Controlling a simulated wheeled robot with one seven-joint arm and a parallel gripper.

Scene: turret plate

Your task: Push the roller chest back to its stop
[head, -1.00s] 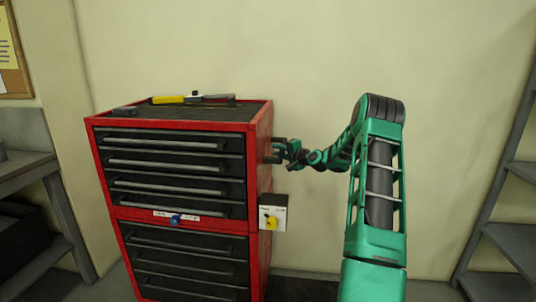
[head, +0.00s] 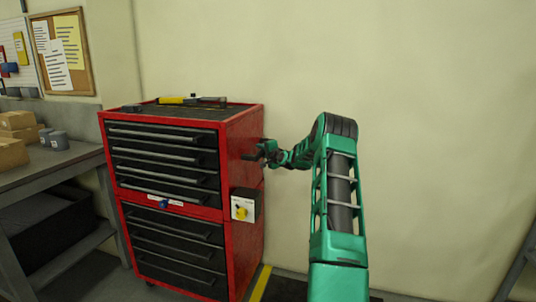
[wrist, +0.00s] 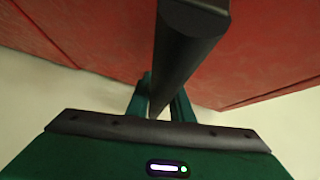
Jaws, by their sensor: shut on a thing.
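The roller chest (head: 237,165) is red with dark drawers and stands left of centre in the head view, its right side partly facing me. My gripper (head: 262,151) is at the upper part of that right side. In the wrist view my gripper (wrist: 161,100) is shut on a dark round bar, the chest's side handle (wrist: 185,50), with red panel behind it. The handle's far end is out of the wrist view. I cannot make out the stop.
A box with a yellow knob (head: 241,213) is on the chest's right side, and a blue knob (head: 164,205) on its front. Tools (head: 180,100) lie on top. A workbench (head: 60,162) stands close on the left. A yellow floor line (head: 259,283) runs right of the chest. Wall behind.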

